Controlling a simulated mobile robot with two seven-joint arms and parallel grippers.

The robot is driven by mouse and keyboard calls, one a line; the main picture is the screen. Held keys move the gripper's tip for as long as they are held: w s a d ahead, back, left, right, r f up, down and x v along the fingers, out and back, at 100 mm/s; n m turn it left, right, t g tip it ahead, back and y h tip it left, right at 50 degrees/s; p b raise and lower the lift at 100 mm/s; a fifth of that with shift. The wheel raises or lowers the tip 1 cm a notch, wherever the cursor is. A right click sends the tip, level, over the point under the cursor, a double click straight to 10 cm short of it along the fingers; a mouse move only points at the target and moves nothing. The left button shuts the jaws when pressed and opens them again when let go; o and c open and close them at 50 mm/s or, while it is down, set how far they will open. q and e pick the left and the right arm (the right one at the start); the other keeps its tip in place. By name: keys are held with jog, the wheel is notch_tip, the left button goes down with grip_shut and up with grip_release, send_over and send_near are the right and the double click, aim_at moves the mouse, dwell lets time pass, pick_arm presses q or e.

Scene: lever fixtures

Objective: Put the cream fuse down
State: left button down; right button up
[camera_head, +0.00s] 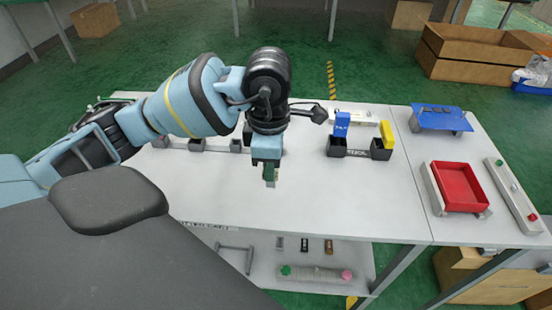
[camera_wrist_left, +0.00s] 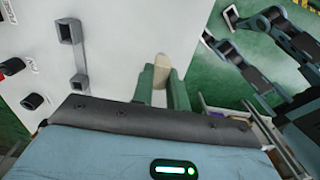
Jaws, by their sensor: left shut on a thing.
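My left gripper (camera_head: 270,182) points down above the white table (camera_head: 290,210), near its middle. Its green fingers are shut on the cream fuse (camera_wrist_left: 161,66), which shows between the fingertips in the left wrist view. In the head view I cannot make out the fuse; the gripper hides most or all of it. From these views I cannot tell how far it is above the table. In the left wrist view, dark jointed links of what looks like my other arm (camera_wrist_left: 265,50) show at the upper right; the state of its jaws is unclear.
A rail with grey sockets (camera_head: 196,145) stands behind my left arm. A dark holder (camera_head: 358,153) bears a blue block (camera_head: 342,124) and a yellow block (camera_head: 387,134). A red tray (camera_head: 460,187) is on the right. The table is clear between the gripper and the dark holder.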

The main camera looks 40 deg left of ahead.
pick_arm(q)
jog(key=w+a+f, duration=0.1)
jog(key=w+a, duration=0.7)
jog(key=w, duration=0.5)
jog(key=shift+a+f, duration=0.15)
jog(key=shift+f, duration=0.1)
jog(key=shift+w+a+f+p, duration=0.1)
jog(key=shift+f+p, duration=0.1)
jog(key=shift+f, duration=0.7)
jog(key=shift+w+a+f+p, duration=0.1)
jog(key=shift+f+p, duration=0.05)
jog(key=shift+f, duration=0.75)
jog(key=shift+f, duration=0.2)
jog(key=c, duration=1.4)
grip_release()
jog(key=shift+r, duration=0.1)
notch_tip(320, 180, up, 12)
jog(key=shift+r, duration=0.1)
